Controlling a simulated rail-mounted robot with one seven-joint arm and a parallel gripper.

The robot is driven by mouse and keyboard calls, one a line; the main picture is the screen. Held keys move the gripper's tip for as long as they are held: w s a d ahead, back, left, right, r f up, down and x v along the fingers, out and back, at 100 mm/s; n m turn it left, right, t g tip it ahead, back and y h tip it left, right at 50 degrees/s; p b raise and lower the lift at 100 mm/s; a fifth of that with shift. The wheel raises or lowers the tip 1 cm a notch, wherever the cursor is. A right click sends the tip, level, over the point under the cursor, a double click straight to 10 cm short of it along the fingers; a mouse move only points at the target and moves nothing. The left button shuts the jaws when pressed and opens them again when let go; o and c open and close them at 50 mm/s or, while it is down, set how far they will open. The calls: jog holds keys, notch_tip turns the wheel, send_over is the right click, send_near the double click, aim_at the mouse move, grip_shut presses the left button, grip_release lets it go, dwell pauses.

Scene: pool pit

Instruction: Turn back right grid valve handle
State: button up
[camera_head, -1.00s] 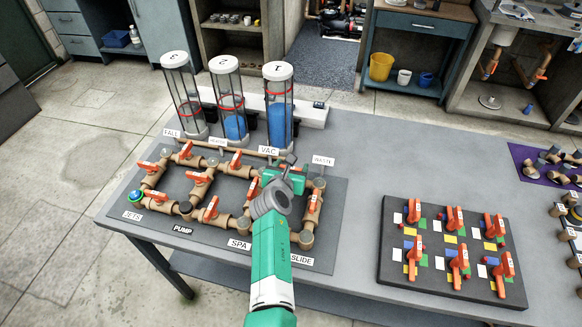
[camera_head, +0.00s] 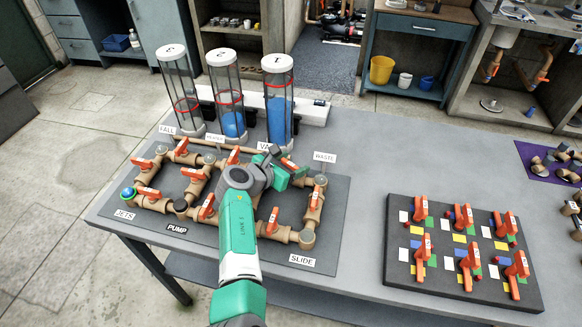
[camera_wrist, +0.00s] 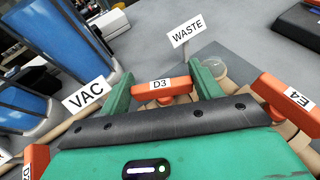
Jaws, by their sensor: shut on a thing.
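The orange handle D3 (camera_head: 289,163) sits at the back right of the brown pipe grid (camera_head: 240,231), between the VAC and WASTE labels. In the wrist view the handle (camera_wrist: 161,86) lies crosswise between the two green fingers. My gripper (camera_wrist: 164,78) is shut on it, one finger at each end. In the head view my gripper (camera_head: 288,174) is at the same handle, and my arm hides part of the grid. Orange handle E4 (camera_wrist: 290,97) is just right of the right finger; it also shows in the head view (camera_head: 315,197).
Clear cylinders with blue water (camera_head: 278,105) stand close behind the grid. The WASTE sign (camera_head: 325,157) stands close to my gripper. Other orange handles (camera_head: 207,207) fill the grid's left side. A dark valve board (camera_head: 455,285) lies right, with bare table between.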

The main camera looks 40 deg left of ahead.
jog(key=shift+h, duration=0.3)
jog(key=o, duration=1)
jog(key=shift+s, duration=0.1)
jog(key=p+v, duration=0.4)
jog(key=v, duration=0.3)
jog(key=shift+s+r, duration=0.15)
jog(key=shift+s, duration=0.1)
